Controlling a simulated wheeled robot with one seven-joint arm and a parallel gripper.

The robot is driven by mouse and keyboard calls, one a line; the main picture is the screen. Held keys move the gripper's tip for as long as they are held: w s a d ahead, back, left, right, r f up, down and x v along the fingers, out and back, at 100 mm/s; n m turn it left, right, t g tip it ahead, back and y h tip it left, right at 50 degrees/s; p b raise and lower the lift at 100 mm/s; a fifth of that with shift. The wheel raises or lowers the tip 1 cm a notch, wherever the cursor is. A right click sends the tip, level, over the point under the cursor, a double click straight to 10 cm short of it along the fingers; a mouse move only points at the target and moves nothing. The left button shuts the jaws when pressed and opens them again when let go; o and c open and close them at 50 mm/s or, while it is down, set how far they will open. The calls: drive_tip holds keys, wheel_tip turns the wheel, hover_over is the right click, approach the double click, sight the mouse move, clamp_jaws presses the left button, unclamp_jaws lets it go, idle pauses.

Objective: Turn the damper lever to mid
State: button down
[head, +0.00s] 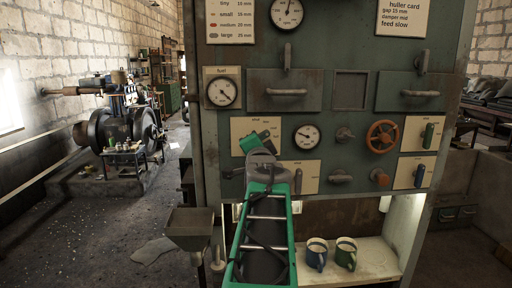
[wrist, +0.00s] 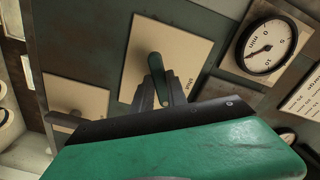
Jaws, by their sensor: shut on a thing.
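The damper lever (wrist: 156,68) is a dark green bar on a cream plate (wrist: 177,38) in the wrist view. One word on the plate, which looks like "shut", shows to the right of the lever. My gripper (wrist: 162,93) has its dark fingers closed around the lever's lower part in that view. In the head view my gripper (head: 266,138) is against the cream plate (head: 240,125) left of the middle gauge and hides most of the lever. The lever's exact setting is not readable.
A fuel gauge (head: 221,91) is up and left of the plate, and another gauge (head: 307,137) is to its right. An orange handwheel (head: 382,137) and other levers are farther right. Two mugs (head: 331,254) stand on the shelf below. A hopper (head: 190,225) stands at lower left.

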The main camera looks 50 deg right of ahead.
idle(0.4)
drive_tip(key=c, duration=1.3)
unclamp_jaws()
drive_tip(key=b+v, duration=0.1)
drive_tip(key=v, duration=0.6)
drive_tip(key=shift+s+a, duration=0.25)
drive_tip(key=shift+a, duration=0.05)
